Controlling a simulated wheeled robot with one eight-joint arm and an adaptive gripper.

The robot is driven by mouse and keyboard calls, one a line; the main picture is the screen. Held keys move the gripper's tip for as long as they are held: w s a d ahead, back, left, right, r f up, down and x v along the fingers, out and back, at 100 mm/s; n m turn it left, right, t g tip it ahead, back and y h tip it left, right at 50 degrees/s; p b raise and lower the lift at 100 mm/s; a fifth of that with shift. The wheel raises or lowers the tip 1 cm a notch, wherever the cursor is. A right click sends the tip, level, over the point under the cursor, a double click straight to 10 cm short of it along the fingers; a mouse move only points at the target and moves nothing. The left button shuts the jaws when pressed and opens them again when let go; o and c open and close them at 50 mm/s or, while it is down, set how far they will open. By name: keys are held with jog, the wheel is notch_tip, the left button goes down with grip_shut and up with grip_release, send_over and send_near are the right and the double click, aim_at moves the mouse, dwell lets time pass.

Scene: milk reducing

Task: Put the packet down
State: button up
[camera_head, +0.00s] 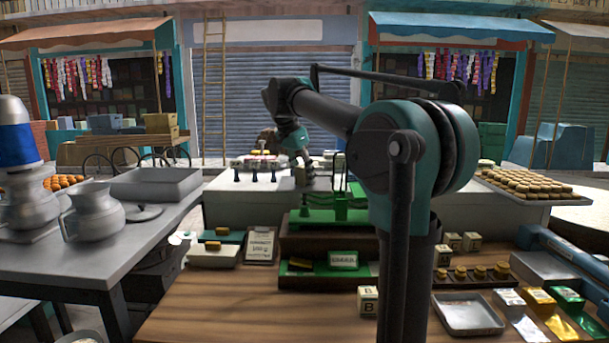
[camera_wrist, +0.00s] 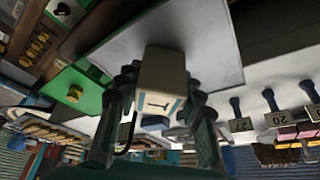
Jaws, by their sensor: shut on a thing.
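My gripper (camera_head: 303,172) is at the end of the outstretched arm, above the pale counter behind the wooden table. In the wrist view its two dark fingers (camera_wrist: 162,98) are shut on a cream, box-like packet (camera_wrist: 162,72) with a dark mark and a blue-green band on its face. The packet is small and hard to make out in the head view. A plain pale grey surface (camera_wrist: 215,45) shows behind the packet in the wrist view. I cannot tell whether the packet touches it.
A green balance scale (camera_head: 341,208) stands just right of my gripper. Several dark blue pegs (camera_head: 254,177) stand to its left, some with number tags in the wrist view (camera_wrist: 270,99). Small boxes (camera_head: 368,301) and a metal tray (camera_head: 468,314) sit on the wooden table (camera_head: 225,305), whose front left is clear.

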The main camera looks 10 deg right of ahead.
jog(key=shift+f, duration=0.15)
jog(key=o, duration=1.2)
jog(key=v, duration=1.2)
jog(key=shift+r, duration=0.25)
dwell(1.4)
